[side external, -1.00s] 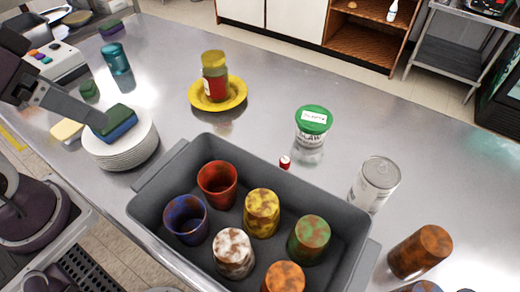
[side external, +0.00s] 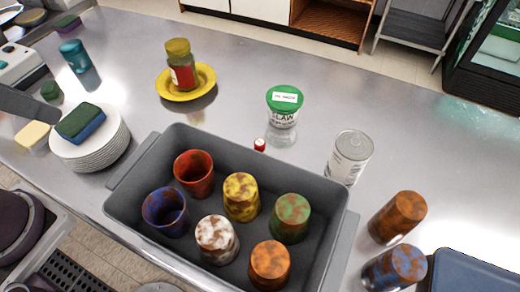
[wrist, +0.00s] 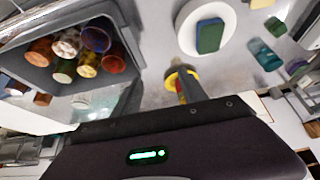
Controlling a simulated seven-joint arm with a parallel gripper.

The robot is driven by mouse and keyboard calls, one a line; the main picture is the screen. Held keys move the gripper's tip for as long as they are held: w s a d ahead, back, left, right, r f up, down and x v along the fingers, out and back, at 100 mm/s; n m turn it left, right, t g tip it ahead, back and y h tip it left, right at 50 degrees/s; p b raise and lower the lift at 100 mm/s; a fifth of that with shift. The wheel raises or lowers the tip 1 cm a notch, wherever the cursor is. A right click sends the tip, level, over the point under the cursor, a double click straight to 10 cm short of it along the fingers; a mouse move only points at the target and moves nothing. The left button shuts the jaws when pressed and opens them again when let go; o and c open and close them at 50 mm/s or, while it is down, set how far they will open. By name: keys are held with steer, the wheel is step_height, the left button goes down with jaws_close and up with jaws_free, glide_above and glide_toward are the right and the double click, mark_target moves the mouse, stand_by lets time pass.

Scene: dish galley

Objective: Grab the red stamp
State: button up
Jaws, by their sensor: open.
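A tiny red thing with a white face (side external: 259,144), which looks like the red stamp, is on the steel counter just behind the grey tub's back edge. It stands in front of the green-lidded slaw tub (side external: 284,105). I cannot make it out in the wrist view. My gripper (wrist: 190,88) shows in the wrist view as a dark body with one grey finger; the other finger is not clear. In the side view only a grey part of my arm shows at the left edge, by the plate stack and well left of the red thing. Nothing is seen held.
The grey tub (side external: 345,222) holds several coloured cups. A plate stack (side external: 92,155) bears a green-blue sponge (side external: 80,122). A jar (side external: 181,65) stands on a yellow plate (side external: 207,76). A can (side external: 349,158) and two rusty-patterned cups (side external: 397,217) stand right.

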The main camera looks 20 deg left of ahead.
mark_target(260, 146)
step_height(260, 146, up, 5)
steer(key=w+d+n+g+h, duration=0.5)
steer(key=w+d+n+h, duration=0.1)
steer(key=w+d+n, duration=0.25)
steer(key=w+d+n+h, duration=0.4)
steer(key=w+n+h, duration=0.45)
steer(key=w, duration=0.65)
step_height(260, 146, down, 24)
steer(key=n+y, duration=0.1)
steer(key=y, duration=0.1)
steer(key=shift+g, duration=0.3)
steer(key=x, duration=1.1)
steer(key=shift+s+d+r, duration=0.1)
steer(key=shift+s+d, duration=0.05)
steer(key=shift+d, duration=0.05)
steer(key=shift+d+f, duration=0.2)
steer(key=shift+d, duration=0.2)
jaws_close()
